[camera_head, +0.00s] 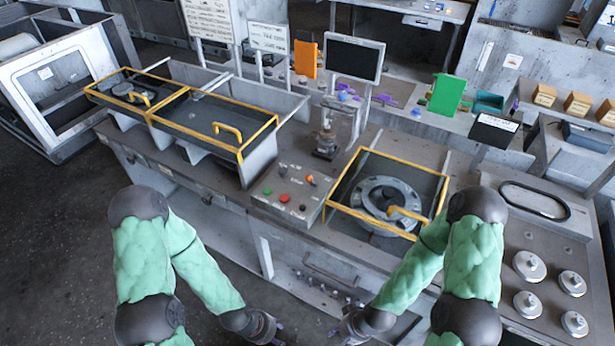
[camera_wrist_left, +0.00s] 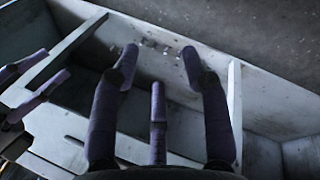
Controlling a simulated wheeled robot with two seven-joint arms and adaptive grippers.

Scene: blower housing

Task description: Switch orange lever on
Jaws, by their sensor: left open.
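The small orange lever (camera_head: 311,181) sits at the upper right of a grey control panel (camera_head: 283,205) in the head view, among red, green and black buttons. Its exact tilt is too small to tell. My left gripper (camera_head: 276,338) is low at the bottom of the head view, below and in front of the panel, apart from the lever. In the left wrist view its purple fingers (camera_wrist_left: 160,52) are spread and empty. My right gripper (camera_head: 348,333) is at the bottom, right of the left one, mostly cut off or hidden. Purple fingers at the left wrist view's left edge appear to be its own.
A yellow-framed hatch with a round cover (camera_head: 387,199) lies right of the panel. Yellow-edged bins (camera_head: 190,113) are at left. The bench front and shelf lie close to my grippers. Open floor (camera_head: 60,220) is at left.

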